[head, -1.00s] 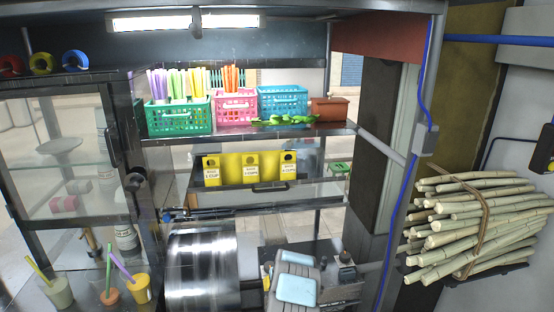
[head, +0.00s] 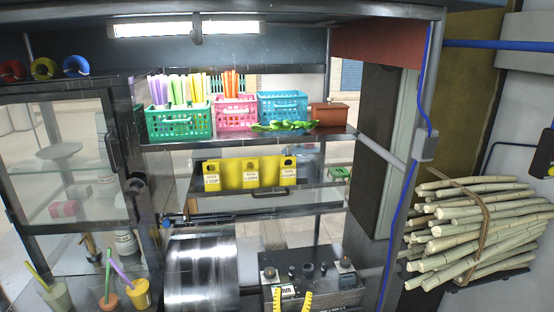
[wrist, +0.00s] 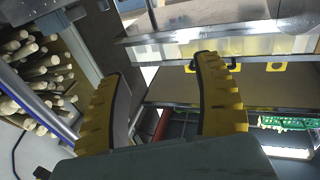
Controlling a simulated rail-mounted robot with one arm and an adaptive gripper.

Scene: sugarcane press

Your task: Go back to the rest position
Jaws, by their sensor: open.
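My gripper (head: 292,301) shows only as two yellow fingertips at the bottom edge of the head view, in front of the dark block with knobs (head: 318,288). In the wrist view my gripper (wrist: 156,70) has its two yellow ridged fingers spread wide apart, with nothing between them. The rest of my arm is out of the head view.
A steel drum (head: 202,270) stands left of the dark block. Cups with straws (head: 140,293) stand at the lower left, by a glass cabinet (head: 60,160). Baskets (head: 180,122) line the shelf above. Tied sugarcane (head: 478,230) rests on a rack at the right, beyond a metal post.

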